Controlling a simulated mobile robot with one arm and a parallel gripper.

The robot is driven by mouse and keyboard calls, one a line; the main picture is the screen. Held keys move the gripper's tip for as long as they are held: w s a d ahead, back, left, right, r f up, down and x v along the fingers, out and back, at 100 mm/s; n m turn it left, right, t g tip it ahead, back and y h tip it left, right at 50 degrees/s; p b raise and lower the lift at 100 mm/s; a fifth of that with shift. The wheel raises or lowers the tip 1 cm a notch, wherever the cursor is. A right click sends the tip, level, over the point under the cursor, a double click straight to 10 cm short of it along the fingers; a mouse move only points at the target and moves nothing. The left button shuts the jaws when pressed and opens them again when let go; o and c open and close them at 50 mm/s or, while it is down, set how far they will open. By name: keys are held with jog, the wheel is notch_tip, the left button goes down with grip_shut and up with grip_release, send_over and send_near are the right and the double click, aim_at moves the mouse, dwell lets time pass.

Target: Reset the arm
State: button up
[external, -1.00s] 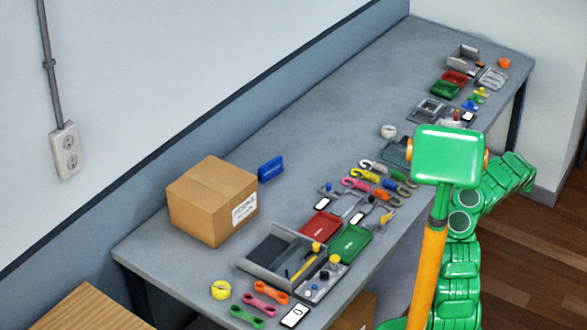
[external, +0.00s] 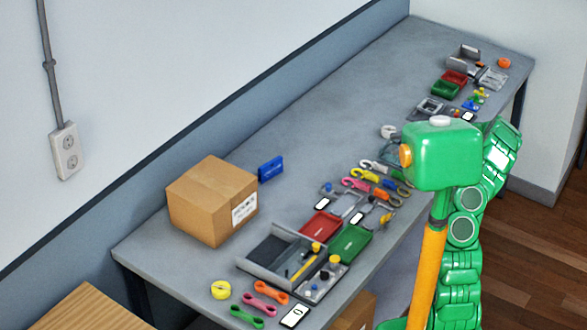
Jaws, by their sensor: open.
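My own green head and arm (external: 497,158) show at the right, in front of the table's near edge. The arm is folded up close behind my head. My gripper does not show; the head and arm links hide that area. The grey table (external: 300,125) runs along the wall, with its objects lying on it.
A cardboard box (external: 205,205) and a blue block (external: 271,168) stand toward the wall. A grey tray (external: 262,262), a red bin (external: 320,227), a green bin (external: 350,243) and small coloured tools crowd the front edge. The table's middle back is clear.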

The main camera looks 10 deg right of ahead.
jog(key=s+a+r+n+g+h, duration=0.4)
jog(key=s+a, duration=0.3)
jog(key=s, duration=0.5)
jog(key=s+a+r+n+g+h, duration=0.25)
jog(key=s+a+n, duration=0.35)
jog(key=s, duration=0.6)
jog(key=s+d+f+n+h, duration=0.1)
jog(key=s+d+h, duration=0.2)
jog(key=s, duration=0.5)
jog(key=s+d+f+n+t+h, duration=0.1)
jog(key=s+d+n+h, duration=0.1)
jog(key=s, duration=0.6)
jog(key=s+d+f+n+h, duration=0.1)
jog(key=s+d+h, duration=0.3)
jog(key=s, duration=0.4)
jog(key=shift+s+d+n+h, duration=0.35)
jog(key=shift+d+n, duration=0.25)
jog(key=shift+d, duration=0.2)
jog(key=shift+o, duration=0.2)
jog(key=shift+r, duration=0.1)
